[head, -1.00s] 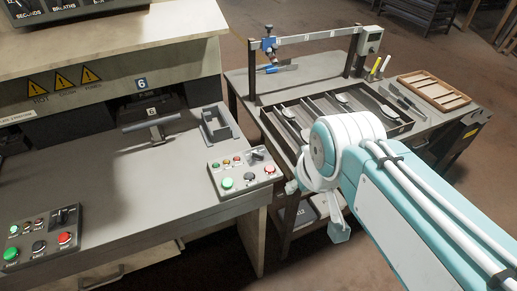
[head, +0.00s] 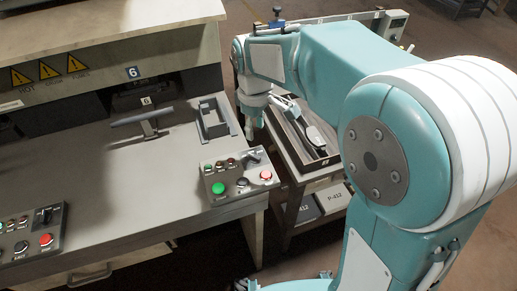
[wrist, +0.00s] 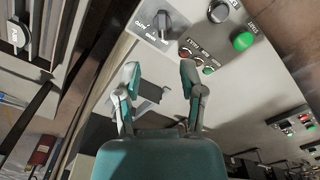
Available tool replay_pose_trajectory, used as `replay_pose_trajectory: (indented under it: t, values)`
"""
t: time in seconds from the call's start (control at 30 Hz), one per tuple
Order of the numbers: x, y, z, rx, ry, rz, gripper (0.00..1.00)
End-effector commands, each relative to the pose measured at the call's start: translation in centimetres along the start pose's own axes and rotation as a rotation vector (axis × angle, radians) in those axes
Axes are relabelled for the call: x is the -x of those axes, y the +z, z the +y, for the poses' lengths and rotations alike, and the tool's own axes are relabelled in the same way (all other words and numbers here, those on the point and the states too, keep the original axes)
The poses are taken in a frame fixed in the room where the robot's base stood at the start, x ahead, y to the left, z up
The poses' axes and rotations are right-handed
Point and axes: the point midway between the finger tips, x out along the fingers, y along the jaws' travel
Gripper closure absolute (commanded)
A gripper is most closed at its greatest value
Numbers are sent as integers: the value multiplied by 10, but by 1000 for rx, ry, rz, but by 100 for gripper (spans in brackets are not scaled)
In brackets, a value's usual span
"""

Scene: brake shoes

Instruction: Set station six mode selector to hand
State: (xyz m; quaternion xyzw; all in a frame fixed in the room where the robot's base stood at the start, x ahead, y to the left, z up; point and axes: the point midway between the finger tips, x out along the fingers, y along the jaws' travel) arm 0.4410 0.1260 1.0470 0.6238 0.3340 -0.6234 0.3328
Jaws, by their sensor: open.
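The station six control panel (head: 238,178) sits at the right front corner of the grey bench. It has a black mode selector (head: 252,158) at its back right, with green, black and red buttons in front. In the wrist view the selector (wrist: 163,24) is at the top, beyond the fingertips; its lettering is too small to read surely. My gripper (wrist: 160,72) is open and empty, its two fingers apart and not touching the selector. In the head view my gripper (head: 252,120) points down behind the panel, near the bench's right edge.
A grey bracket-like holder (head: 212,118) is fixed on the bench behind the panel. A side table with a tray (head: 318,155) stands to the right, partly hidden by my arm. A second panel (head: 30,232) is at the front left.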

Motion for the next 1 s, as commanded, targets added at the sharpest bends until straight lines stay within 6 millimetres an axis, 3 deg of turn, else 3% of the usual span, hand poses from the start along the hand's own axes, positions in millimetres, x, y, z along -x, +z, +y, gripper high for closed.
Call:
replay_pose_trajectory:
  t: [0.5, 0.7, 0.93, 0.97, 1.0]
  values:
    - [-88, 2, 0, -3, -3, -2, 49]
    - [-101, 1, 0, -4, -1, 0, 49]
    - [-102, 1, 0, -4, 0, 0, 49]
    - [-102, 1, 0, -4, 0, 0, 53]
    - [-102, 1, 0, -4, 0, 0, 71]
